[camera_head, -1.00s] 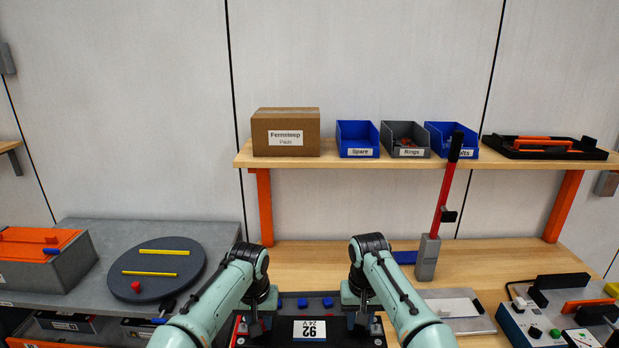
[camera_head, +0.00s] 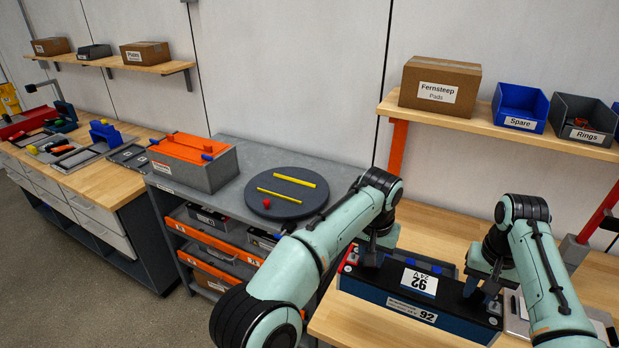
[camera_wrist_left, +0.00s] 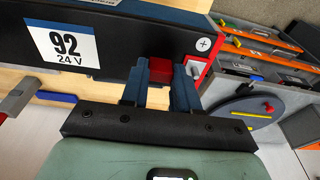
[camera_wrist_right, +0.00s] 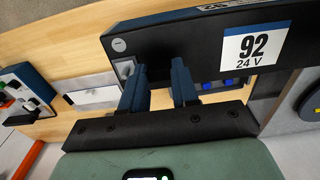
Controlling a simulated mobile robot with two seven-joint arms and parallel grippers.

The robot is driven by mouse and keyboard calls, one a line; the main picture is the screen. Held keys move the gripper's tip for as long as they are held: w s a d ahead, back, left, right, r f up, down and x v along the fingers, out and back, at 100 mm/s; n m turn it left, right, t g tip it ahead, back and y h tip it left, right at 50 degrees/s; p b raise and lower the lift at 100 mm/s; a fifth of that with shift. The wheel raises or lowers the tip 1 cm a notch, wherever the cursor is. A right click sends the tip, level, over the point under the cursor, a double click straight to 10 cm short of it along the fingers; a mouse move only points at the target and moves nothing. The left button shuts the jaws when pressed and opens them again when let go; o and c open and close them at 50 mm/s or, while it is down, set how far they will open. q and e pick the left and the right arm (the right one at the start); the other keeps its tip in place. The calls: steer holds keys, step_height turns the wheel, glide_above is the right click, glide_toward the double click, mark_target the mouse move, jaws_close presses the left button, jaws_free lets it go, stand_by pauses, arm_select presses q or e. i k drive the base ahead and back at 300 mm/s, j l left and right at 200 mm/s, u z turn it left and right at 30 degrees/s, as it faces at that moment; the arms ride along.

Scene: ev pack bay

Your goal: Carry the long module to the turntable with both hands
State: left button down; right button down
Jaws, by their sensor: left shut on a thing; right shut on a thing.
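The long module (camera_head: 405,313), black on top with a dark blue side and white "92" labels, lies level across the front of the bench. It also shows in the left wrist view (camera_wrist_left: 130,40) and the right wrist view (camera_wrist_right: 180,48). I cannot tell whether the module touches the bench. The round dark turntable (camera_head: 270,207) with two yellow strips and a red knob stands to the left, apart from the module.
The turntable sits on a grey table (camera_head: 240,150), beside a grey box with an orange top (camera_head: 195,160). The wooden bench (camera_head: 430,240) has a shelf above it with a carton (camera_head: 440,85) and bins. A red lever (camera_head: 603,208) stands at the right.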

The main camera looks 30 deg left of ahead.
mark_target(285, 190)
steer(key=k+j, duration=0.1)
steer(key=j, duration=1.1)
steer(key=i+j, duration=0.15)
steer(key=j, duration=0.3)
steer(key=i+j, duration=0.25)
steer(key=j, duration=0.15)
steer(key=i+j, duration=0.25)
steer(key=j, duration=0.15)
steer(key=i+j, duration=0.15)
steer(key=i, duration=0.15)
steer(key=i+j, duration=0.15)
steer(key=i, duration=0.15)
